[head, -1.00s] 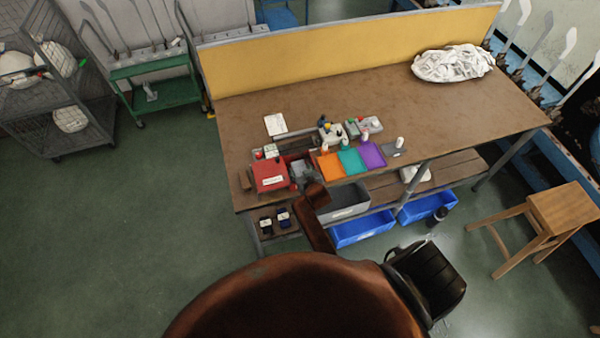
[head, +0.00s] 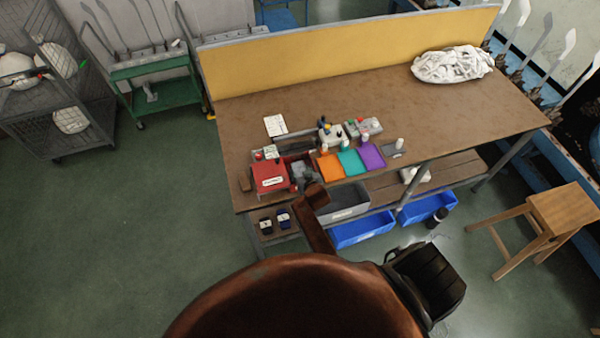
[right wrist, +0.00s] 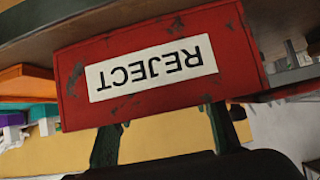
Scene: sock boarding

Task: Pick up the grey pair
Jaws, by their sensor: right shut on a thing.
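My right gripper (head: 305,177) is beside the red reject box (head: 270,177) on the near left of the workbench, partly hidden by my own brown arm. In the right wrist view its two dark fingers (right wrist: 163,135) reach to the edge of the box's red panel (right wrist: 75,95), which carries an upside-down REJECT label. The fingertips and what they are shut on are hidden. I cannot make out a grey pair. A black pair (head: 266,226) and a navy pair (head: 284,219) lie on the low shelf under the bench.
Grey (head: 345,202) and blue bins (head: 362,230) sit below. A white heap (head: 452,64) lies at the far right; the bench between is clear.

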